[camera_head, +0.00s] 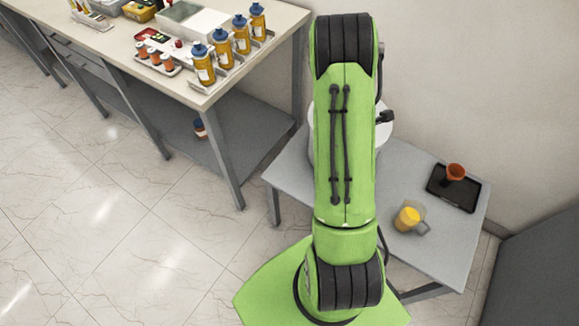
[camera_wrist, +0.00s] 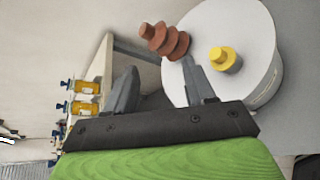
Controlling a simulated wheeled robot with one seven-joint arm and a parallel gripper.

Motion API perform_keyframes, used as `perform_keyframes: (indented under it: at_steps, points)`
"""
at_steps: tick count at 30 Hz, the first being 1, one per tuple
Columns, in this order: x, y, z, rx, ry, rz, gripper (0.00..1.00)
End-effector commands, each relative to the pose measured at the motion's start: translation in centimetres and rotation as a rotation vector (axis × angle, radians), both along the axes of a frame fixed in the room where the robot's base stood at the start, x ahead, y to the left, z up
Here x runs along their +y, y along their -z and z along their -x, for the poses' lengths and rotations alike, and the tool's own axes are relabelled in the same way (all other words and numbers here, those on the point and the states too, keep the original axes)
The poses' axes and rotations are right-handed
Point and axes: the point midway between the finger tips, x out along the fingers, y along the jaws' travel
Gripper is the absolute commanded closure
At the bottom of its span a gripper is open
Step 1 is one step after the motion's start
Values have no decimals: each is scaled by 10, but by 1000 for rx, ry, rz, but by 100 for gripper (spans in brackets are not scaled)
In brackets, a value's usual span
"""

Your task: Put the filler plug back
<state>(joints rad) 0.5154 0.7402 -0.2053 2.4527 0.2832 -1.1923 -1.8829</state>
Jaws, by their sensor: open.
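The yellow filler plug (camera_wrist: 226,60) stands on the white top of the transformer (camera_wrist: 265,45) in the wrist view. How deep it sits in its opening I cannot tell. A ribbed brown bushing (camera_wrist: 165,40) juts from the same top, left of the plug. My gripper (camera_wrist: 163,77) is open, with nothing visible between its fingers. The right finger overlaps the transformer's top in the picture, left of the plug and below the bushing. The plug is outside the fingers. In the head view my green arm hides most of the transformer (camera_head: 383,128) and the plug.
The grey table (camera_head: 440,262) holds a black tray (camera_head: 468,196) with a red-brown piece (camera_head: 456,171) and a clear cup with yellow contents (camera_head: 407,218). A workbench (camera_head: 112,42) at upper left carries several yellow bottles with blue caps (camera_head: 203,66). Floor at left is clear.

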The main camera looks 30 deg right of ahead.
Motion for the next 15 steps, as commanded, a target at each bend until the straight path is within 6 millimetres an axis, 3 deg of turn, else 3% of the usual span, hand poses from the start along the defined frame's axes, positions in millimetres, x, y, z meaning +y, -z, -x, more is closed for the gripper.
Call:
perform_keyframes:
  at_steps: [1,4,8,11,15]
  points:
    - [16,-26,-14,-102,48,-126,46]
    - [60,-64,-26,-274,172,-452,46]
    - [137,-111,-21,-420,332,-875,46]
    - [202,-142,6,-457,471,-1168,46]
    - [281,-171,73,-421,697,-1460,46]
